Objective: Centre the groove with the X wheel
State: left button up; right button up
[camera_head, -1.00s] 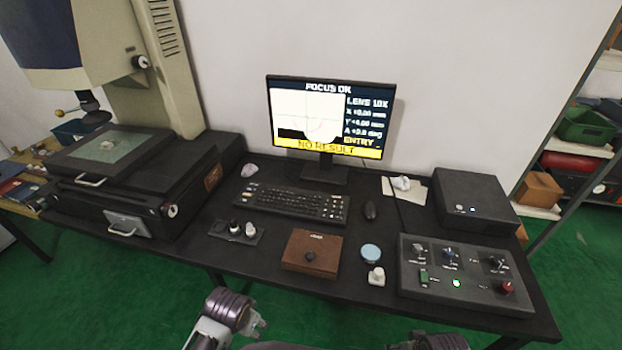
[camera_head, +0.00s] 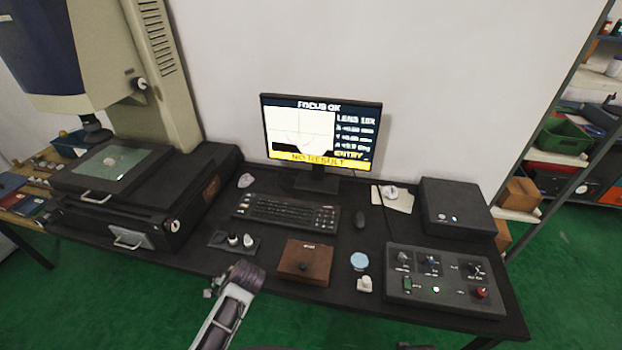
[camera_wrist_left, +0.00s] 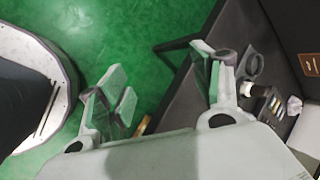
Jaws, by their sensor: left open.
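The measuring machine's stage (camera_head: 150,170) stands at the left, with a small pale part (camera_head: 110,160) on its glass plate. A round pale knob (camera_head: 174,226) sits at the stage's front right corner; I cannot read whether it is the X wheel. The monitor (camera_head: 318,135) shows a dark profile with a pink arc under crosshair lines, plus "FOCUS OK" and "NO RESULT". My left arm (camera_head: 240,280) reaches up in front of the table edge. In the left wrist view my left gripper (camera_wrist_left: 165,90) is open and empty, above the green floor beside the table.
A tray with small lenses (camera_head: 234,241) and a brown box (camera_head: 305,262) lie near the front edge. A keyboard (camera_head: 287,213), a mouse (camera_head: 360,218) and a control box (camera_head: 445,280) with knobs stand further right. The floor in front is clear.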

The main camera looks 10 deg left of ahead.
jog(key=s+d+f, duration=0.1)
jog(key=s+f, duration=0.4)
jog(key=f, duration=0.4)
jog(key=s+d+f, duration=0.1)
jog(key=s+f, duration=0.4)
jog(key=f, duration=0.4)
pick_arm(q)
jog(key=w+a+r+m+y, duration=0.3)
jog(key=w+a+m+y, duration=0.2)
jog(key=w, duration=0.3)
jog(key=w+a+r+m+y, duration=0.4)
jog(key=w+a+m+y, duration=0.2)
jog(key=w+m+y, duration=0.1)
jog(key=shift+w+r+m+g, duration=0.3)
jog(key=shift+w+m, duration=0.15)
jog(key=shift+m, duration=0.05)
pick_arm(e)
jog(key=s+d+f, duration=0.1)
jog(key=s+f, duration=0.3)
jog(key=s, duration=0.3)
jog(key=s+d+f+g, duration=0.1)
jog(key=s+f, duration=0.4)
jog(key=s, duration=0.3)
jog(key=shift+s+d+f+g, duration=0.15)
jog(key=shift+d+f+g, duration=0.1)
jog(key=shift+g, duration=0.05)
jog(key=shift+a, duration=0.2)
